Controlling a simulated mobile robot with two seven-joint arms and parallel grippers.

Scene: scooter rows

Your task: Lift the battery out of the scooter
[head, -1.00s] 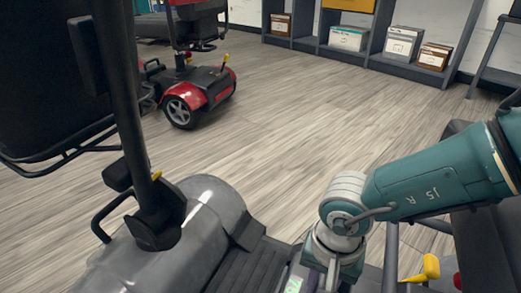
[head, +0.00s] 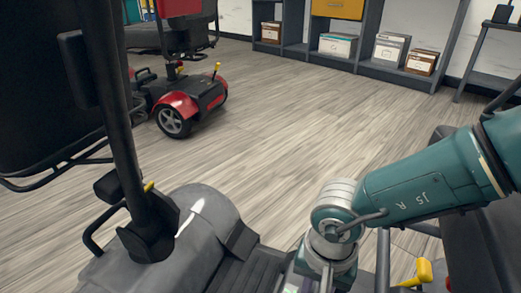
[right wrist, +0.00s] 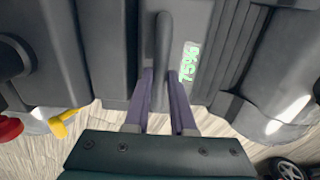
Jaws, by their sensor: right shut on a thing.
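The grey scooter's front body and ribbed floor (head: 215,235) fill the lower part of the head view. In the right wrist view the battery (right wrist: 200,30) is a grey block with a lit green display reading about 75% and a dark upright handle (right wrist: 163,45). My right gripper (right wrist: 160,78) has its two purple fingers on either side of that handle, shut on it. In the head view the gripper is mostly cut off at the bottom edge, with only a sliver of the display showing beside it. The battery looks seated among the scooter's dark panels. My left gripper is not in view.
A yellow lever (head: 424,272) and a red knob (right wrist: 10,128) are close to my right arm. The black tiller post (head: 125,130) rises at left. A red scooter (head: 185,105) and shelving with boxes (head: 338,45) stand beyond open wooden floor.

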